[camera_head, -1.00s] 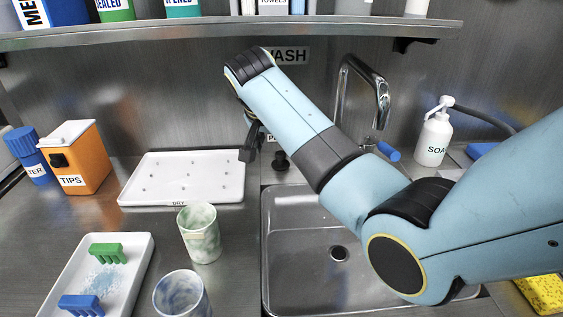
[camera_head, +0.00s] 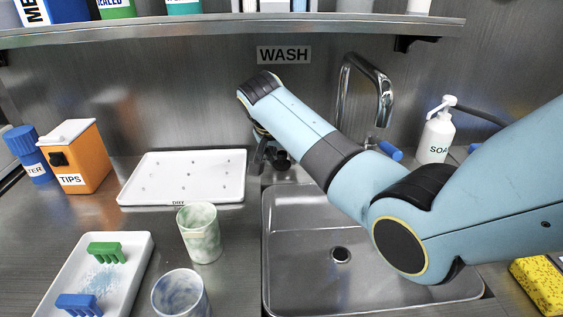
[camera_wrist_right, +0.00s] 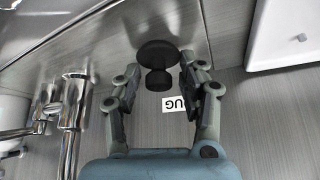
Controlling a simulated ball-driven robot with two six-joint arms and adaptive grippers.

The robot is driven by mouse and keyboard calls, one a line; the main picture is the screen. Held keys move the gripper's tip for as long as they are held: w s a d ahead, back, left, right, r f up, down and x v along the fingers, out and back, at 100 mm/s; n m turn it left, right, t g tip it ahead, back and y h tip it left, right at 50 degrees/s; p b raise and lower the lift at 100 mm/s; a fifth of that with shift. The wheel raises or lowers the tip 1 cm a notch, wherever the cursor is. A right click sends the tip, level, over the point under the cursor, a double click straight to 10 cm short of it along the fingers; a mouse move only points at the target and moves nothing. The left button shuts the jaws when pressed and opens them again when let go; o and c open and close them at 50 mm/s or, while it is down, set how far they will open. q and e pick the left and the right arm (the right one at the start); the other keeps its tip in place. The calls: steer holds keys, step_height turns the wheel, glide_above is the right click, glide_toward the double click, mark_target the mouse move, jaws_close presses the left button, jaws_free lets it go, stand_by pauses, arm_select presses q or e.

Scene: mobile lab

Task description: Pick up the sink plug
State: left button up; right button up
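The sink plug is a small black piece with a round disc and a narrower knob. In the right wrist view the plug (camera_wrist_right: 157,62) lies between my two right fingertips, with a gap on each side. My right gripper (camera_wrist_right: 160,75) is open around its knob end, and no finger clearly touches it. In the head view the plug (camera_head: 282,162) is at the back edge of the sink, partly hidden by my right gripper (camera_head: 268,152). My left gripper is not in view.
The sink basin (camera_head: 315,275) lies in front, with a chrome faucet (camera_head: 372,75) and soap bottle (camera_head: 436,135) to the right. A white drying tray (camera_head: 150,170) is close on the left. A shelf (camera_head: 230,27) runs above. A marbled cup (camera_head: 200,240) stands nearer.

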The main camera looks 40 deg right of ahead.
jaws_close()
